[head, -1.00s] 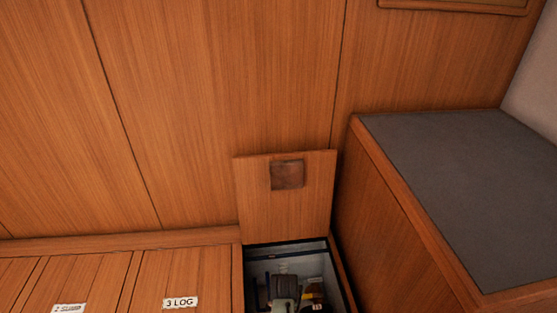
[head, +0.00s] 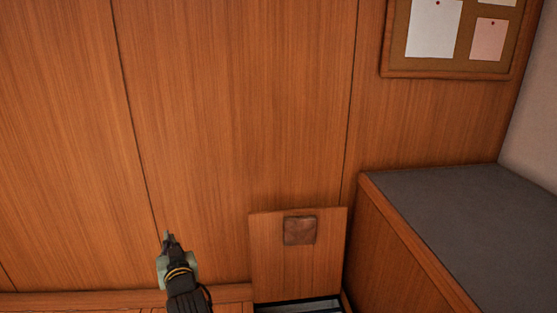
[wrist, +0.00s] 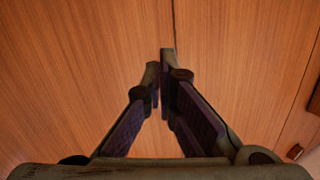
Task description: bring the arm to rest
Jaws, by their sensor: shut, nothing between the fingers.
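My gripper (head: 168,238) shows at the lower left of the head view, raised in front of the wood-panelled wall (head: 230,110). In the wrist view my gripper (wrist: 159,70) has its fingertips together, with nothing between them. The wall's planks and a dark seam (wrist: 174,25) fill the view beyond the fingertips. I cannot tell how far the tips are from the wall.
A raised hatch lid (head: 275,265) with a square brown patch stands against the wall, its opening (head: 300,306) mostly cut off below. A grey-topped bench (head: 450,220) is at right. A pinboard (head: 398,45) with papers hangs at upper right.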

